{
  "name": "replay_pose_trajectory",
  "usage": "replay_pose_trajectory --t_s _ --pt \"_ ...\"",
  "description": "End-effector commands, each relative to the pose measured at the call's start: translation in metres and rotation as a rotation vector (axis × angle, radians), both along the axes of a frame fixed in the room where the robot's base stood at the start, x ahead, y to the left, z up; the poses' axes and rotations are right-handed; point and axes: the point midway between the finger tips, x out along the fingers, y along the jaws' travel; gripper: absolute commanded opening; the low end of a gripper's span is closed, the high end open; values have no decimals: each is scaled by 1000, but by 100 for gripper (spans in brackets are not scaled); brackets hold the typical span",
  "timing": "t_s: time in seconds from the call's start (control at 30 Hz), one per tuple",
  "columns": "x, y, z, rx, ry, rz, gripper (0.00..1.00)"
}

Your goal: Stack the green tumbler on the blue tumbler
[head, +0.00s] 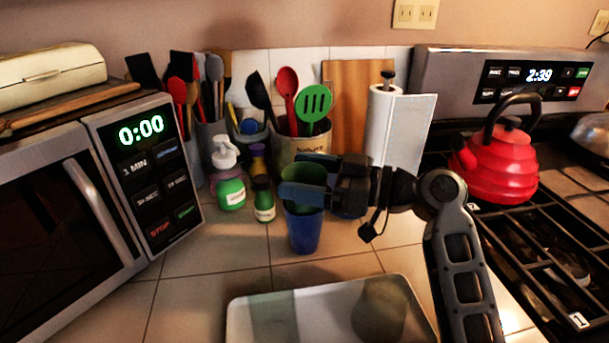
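My gripper (303,177) reaches in from the right, with one finger behind the green tumbler and one in front. It looks shut on the green tumbler. The near finger hides part of the tumbler's side.
A tray (262,318) lies in front. A soap pump bottle (229,182) and a small green bottle (263,200) stand close on the left. A utensil crock (300,148) and paper towel roll (384,125) stand behind.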

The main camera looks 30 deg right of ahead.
Motion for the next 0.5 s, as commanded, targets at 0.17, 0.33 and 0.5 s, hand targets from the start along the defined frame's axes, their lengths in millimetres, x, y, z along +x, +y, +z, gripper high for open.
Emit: replay_pose_trajectory --t_s 0.17,0.33,0.5 --pt "0 0 -3 1 4 0 100" --pt "0 0 -3 1 4 0 100" --pt "0 0 1 2 5 0 100"
